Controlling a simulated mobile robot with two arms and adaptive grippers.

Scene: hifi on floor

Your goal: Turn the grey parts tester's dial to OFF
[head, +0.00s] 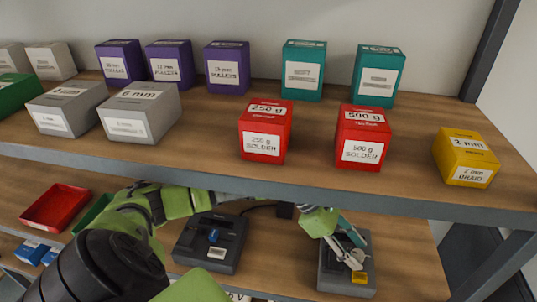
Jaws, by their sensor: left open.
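A grey boxy device (330,279), which looks like the grey parts tester, sits on the lower shelf right of centre. It has a yellow label at its front right corner. My left gripper (352,254) is open over the top of this device, with its fingers pointing down toward it. The gripper covers most of the top face, so I cannot see the dial or its setting. I cannot tell whether the fingers touch anything. My right gripper is not in view.
A darker device (205,256) with a blue knob stands left of the tester. The upper shelf (330,190) overhangs my left arm and holds several boxes, including red solder boxes (265,132) and a yellow one (466,158). A red tray (57,207) lies at lower left.

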